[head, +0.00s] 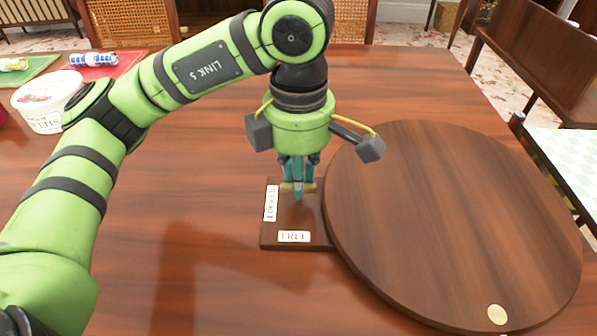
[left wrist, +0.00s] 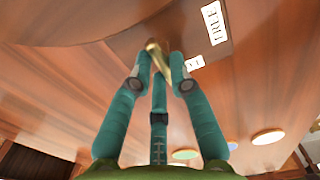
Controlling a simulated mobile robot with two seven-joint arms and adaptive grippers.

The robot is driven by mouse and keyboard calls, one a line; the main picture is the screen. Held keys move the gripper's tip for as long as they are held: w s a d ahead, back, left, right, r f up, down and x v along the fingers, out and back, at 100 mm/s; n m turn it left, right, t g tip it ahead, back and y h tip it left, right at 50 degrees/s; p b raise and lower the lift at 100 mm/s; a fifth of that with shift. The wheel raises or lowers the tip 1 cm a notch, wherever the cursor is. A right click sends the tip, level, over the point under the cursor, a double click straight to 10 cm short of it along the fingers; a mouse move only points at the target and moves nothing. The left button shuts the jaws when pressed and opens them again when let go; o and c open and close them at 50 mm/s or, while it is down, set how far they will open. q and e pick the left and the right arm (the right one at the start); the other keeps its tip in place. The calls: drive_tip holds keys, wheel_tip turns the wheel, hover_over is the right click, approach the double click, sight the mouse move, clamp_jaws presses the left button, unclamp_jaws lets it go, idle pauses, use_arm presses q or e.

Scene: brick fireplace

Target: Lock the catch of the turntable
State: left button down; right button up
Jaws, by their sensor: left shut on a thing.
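The turntable (head: 450,215) is a large round wooden disc at the right of the head view. A small wooden base plate (head: 276,238) sits at its left edge, with a LOCKED label (head: 270,203) on its left side and a FREE label (head: 294,236) at its near side. The brass catch (left wrist: 155,52) shows between my teal fingers in the left wrist view. My left gripper (head: 298,190) points down over the plate and is shut on the catch. The fingers partly hide the catch, so I cannot tell which label it points to. My right gripper is out of view.
A white tub (head: 48,103) stands at the left, near a red mat (head: 100,66) and a green mat (head: 25,70). A pale round spot (head: 497,314) marks the turntable's near edge. A checkered surface (head: 570,165) lies at far right.

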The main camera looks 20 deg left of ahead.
use_arm(q)
drive_tip(key=c, duration=1.1)
unclamp_jaws()
drive_tip(key=shift+c, duration=0.2)
wheel_tip(320, 180, up, 12)
